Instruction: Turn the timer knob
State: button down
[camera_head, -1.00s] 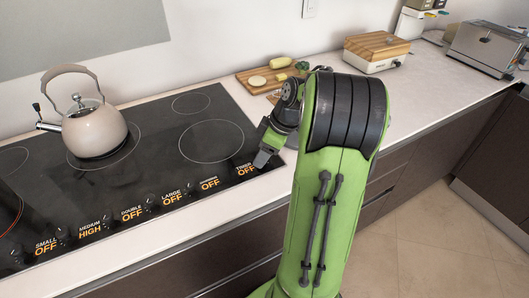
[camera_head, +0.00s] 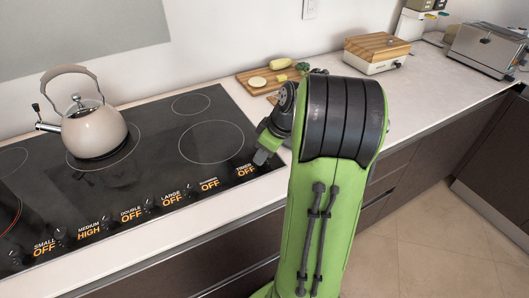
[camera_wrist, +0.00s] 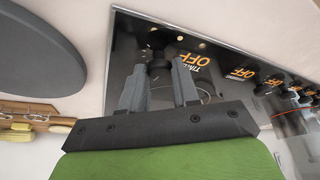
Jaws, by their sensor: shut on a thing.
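The timer knob (camera_wrist: 159,66) is small and dark and sits at the right front corner of the black glass cooktop, beside an orange and white timer label reading OFF (camera_head: 244,170). My gripper (camera_head: 262,158) is at that corner in the head view, where its fingers hide the knob. In the wrist view my gripper (camera_wrist: 159,64) has one finger on each side of the knob, shut on it near the fingertips.
More knobs with orange labels run along the cooktop (camera_head: 165,105) front edge; the medium one reads HIGH. A beige kettle (camera_head: 94,127) stands on a back burner. A cutting board (camera_head: 243,77) with vegetables lies behind my arm.

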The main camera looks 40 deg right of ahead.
jog(key=shift+a+m+h+b, duration=0.15)
jog(key=shift+m+h, duration=0.15)
jog(key=shift+m, duration=0.5)
jog(key=shift+m+h+b, duration=0.15)
jog(key=shift+m+h, duration=0.15)
jog(key=shift+m, duration=0.5)
jog(key=c, duration=0.8)
grip_release()
jog(key=shift+r, duration=0.1)
jog(key=p+v, duration=0.2)
jog(key=v, duration=0.5)
jog(key=p+v, duration=0.3)
jog(key=v, duration=0.5)
jog(key=shift+s+r+p, duration=0.2)
jog(key=shift+s+p, duration=0.15)
jog(key=shift+a, duration=0.1)
